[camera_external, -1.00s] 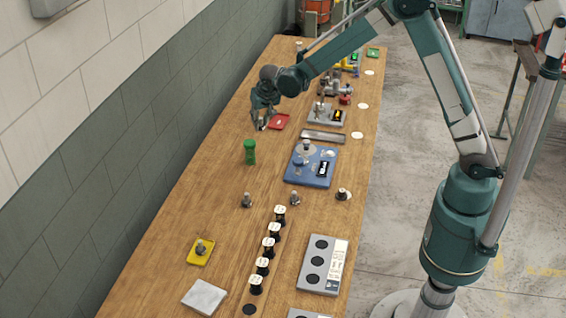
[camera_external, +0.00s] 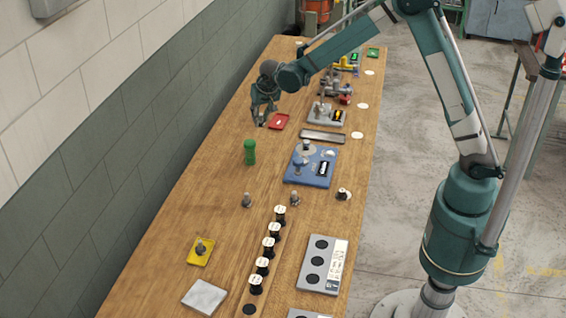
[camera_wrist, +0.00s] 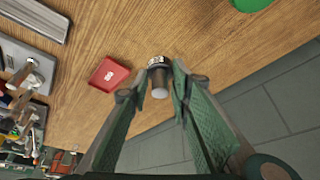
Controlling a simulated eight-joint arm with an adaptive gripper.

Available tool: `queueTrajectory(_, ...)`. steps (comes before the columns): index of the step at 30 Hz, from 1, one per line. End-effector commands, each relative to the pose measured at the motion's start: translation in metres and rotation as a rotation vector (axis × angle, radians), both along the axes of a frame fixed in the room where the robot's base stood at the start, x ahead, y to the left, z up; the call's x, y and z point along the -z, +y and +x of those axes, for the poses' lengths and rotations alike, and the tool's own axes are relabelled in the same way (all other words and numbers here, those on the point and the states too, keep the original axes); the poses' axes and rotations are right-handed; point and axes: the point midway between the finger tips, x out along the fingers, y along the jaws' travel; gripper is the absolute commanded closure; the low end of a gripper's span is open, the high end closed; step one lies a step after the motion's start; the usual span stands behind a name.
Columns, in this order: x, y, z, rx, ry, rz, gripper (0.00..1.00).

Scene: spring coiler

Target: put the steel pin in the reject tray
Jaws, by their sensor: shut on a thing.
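My gripper (camera_external: 262,119) is shut on a grey metal cylinder with a pale marked collar, which I take for the steel pin (camera_wrist: 160,82). In the wrist view the pin sits between my fingertips (camera_wrist: 155,86), its round grey end towards the camera. The red tray, likely the reject tray (camera_external: 279,121), lies on the bench just right of my gripper in the external view. In the wrist view the red tray (camera_wrist: 108,76) is left of the pin, apart from it, with a small white label and nothing else visible in it. The pin's height above the bench is hard to judge.
A green cylinder (camera_external: 250,152) stands nearer the camera on the wooden bench (camera_external: 200,190). A blue fixture plate (camera_external: 300,180) and a grey long tray (camera_external: 322,137) lie to the right. A yellow tray (camera_external: 207,258) and several black-and-white spools are farther forward. The wall borders the left side.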

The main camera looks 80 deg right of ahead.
Motion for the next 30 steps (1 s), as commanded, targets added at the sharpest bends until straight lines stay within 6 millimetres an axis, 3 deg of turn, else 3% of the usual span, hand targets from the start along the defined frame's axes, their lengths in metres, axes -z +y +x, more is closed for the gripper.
queueTrajectory(8, 0.0, -0.033, -0.003, -0.017, 0.001, 0.003, 0.93)
queueTrajectory(21, -0.004, -0.136, -0.022, -0.082, -0.002, 0.008, 0.93)
queueTrajectory(30, -0.007, -0.177, -0.032, -0.111, -0.006, 0.004, 0.93)
